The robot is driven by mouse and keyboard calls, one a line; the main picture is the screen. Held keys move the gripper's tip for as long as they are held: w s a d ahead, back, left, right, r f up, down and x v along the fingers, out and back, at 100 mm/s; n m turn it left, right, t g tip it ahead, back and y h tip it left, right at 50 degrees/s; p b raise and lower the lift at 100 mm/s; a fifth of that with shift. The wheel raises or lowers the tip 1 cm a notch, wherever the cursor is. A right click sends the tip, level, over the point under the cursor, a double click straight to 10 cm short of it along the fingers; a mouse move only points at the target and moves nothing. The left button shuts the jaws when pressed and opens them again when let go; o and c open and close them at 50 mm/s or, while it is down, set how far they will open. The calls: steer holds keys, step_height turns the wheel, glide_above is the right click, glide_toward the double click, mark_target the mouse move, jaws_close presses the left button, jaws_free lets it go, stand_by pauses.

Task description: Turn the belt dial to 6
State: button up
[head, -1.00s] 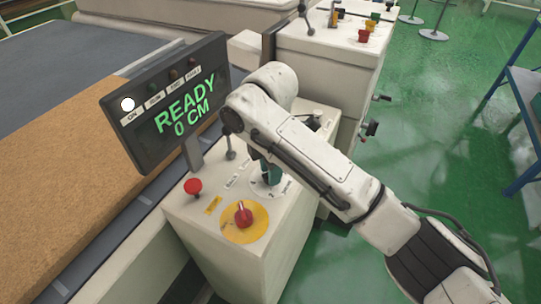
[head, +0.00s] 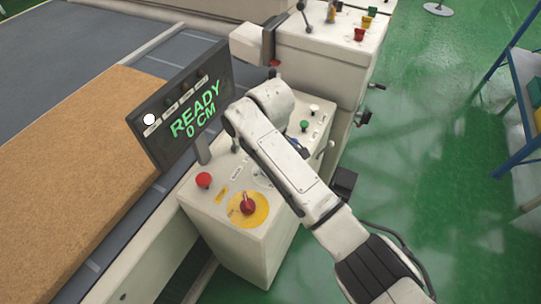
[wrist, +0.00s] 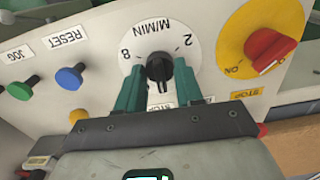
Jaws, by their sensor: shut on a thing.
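The belt dial is a black knob (wrist: 158,66) on a round white plate (wrist: 130,50) marked M/MIN, with 8 and 2 visible, upside down in the wrist view. My gripper (wrist: 160,76) has its two teal fingers on either side of the knob and is shut on it. The fingers and the plate's lower part hide some numbers, and I cannot read the knob's setting. In the head view my arm covers the knob; only part of the dial plate (head: 260,179) shows. The display (head: 186,105) reads READY 0 CM.
A red rotary switch (head: 248,206) on a yellow disc sits beside the dial, with a red button (head: 204,180) nearby. Blue RESET (wrist: 69,77) and green JOG (wrist: 22,88) buttons are on the other side. A tan mattress (head: 70,150) lies on the grey belt (head: 90,45).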

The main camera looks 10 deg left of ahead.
steer(key=m+p, duration=0.2)
steer(key=m, duration=0.1)
steer(key=shift+r+m, duration=0.15)
steer(key=shift+m, duration=0.25)
steer(key=shift+m+p, duration=0.65)
steer(key=shift+m, duration=1.15)
steer(key=o, duration=1)
steer(key=shift+o, duration=0.2)
step_height(320, 180, up, 11)
steer(key=shift+f, duration=0.2)
